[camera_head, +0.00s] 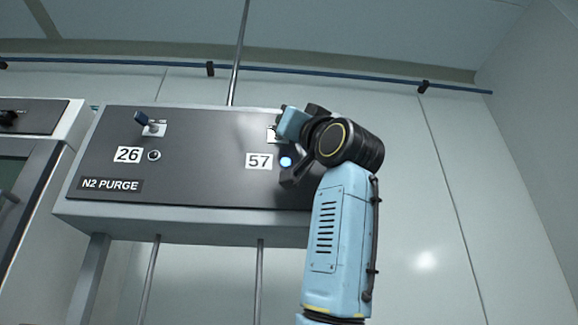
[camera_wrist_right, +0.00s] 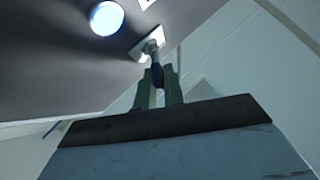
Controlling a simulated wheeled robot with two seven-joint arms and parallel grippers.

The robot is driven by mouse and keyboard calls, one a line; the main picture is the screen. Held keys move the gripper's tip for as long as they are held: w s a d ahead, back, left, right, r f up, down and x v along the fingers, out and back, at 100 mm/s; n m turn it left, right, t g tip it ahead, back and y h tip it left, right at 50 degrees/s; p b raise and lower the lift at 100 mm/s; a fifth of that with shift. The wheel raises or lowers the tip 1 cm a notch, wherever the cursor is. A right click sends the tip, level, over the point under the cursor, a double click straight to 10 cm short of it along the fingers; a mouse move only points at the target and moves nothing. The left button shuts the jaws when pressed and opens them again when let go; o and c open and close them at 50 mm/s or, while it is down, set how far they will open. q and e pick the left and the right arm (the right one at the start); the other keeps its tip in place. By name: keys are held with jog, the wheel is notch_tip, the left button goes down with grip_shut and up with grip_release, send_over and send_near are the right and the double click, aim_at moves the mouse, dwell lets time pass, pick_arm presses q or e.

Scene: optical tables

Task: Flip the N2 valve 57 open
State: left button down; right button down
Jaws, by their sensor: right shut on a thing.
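The black N2 PURGE panel (camera_head: 200,160) carries the label 57 (camera_head: 259,161) on its right half. The valve 57 plate (camera_head: 271,134) shows only at its left edge, behind my right gripper (camera_head: 283,122). In the right wrist view, the pale plate (camera_wrist_right: 148,43) bears a dark lever (camera_wrist_right: 157,75). My right gripper (camera_wrist_right: 159,88) is shut on this lever, one finger on each side. The lever's position is mostly hidden in the head view. The lamp beside 57 (camera_head: 286,161) glows blue-white. My left gripper is out of view.
Valve 26, with a dark blue lever (camera_head: 142,118), label (camera_head: 128,154) and unlit lamp (camera_head: 154,155), is on the panel's left half. A dark-fronted cabinet (camera_head: 35,150) stands further left. The wall right of my right arm is clear.

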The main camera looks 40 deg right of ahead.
jog(key=c, duration=1.5)
grip_release()
jog(key=shift+s, duration=0.1)
jog(key=b+v, duration=0.6)
jog(key=v, duration=0.7)
jog(key=shift+b, duration=0.35)
jog(key=shift+f, duration=0.1)
